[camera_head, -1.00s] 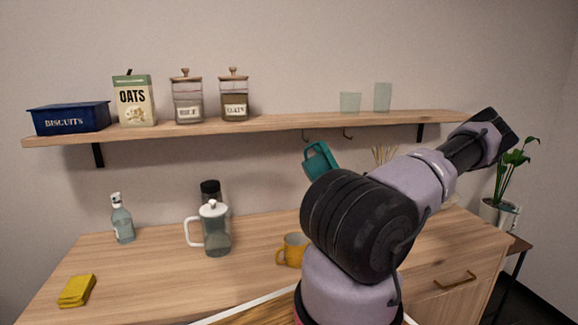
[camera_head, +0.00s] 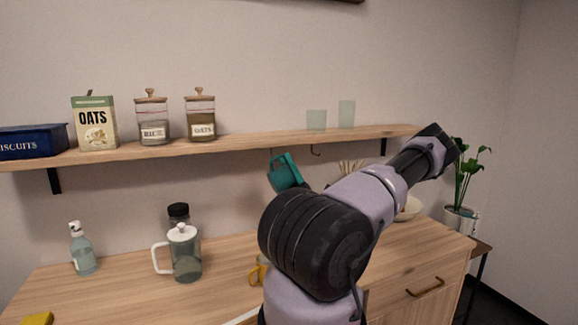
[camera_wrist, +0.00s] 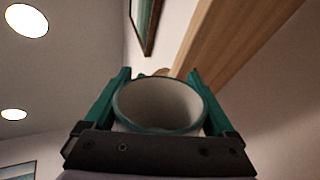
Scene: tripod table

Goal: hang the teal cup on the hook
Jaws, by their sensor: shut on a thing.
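The teal cup (camera_head: 287,174) is in the air just below the shelf in the head view, tilted, close under the left part of the hook row. One dark hook (camera_head: 316,152) hangs clear to its right; a second hook (camera_head: 272,154) is at the cup's upper left, and whether they touch cannot be told. In the wrist view the cup (camera_wrist: 160,103) shows its round rim and pale inside, between the two fingers of my gripper (camera_wrist: 158,76). My gripper is shut on it.
The wooden shelf (camera_head: 240,141) carries a biscuit tin, an oats box, two jars and two glasses (camera_head: 346,113). The shelf also shows in the wrist view (camera_wrist: 237,35).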

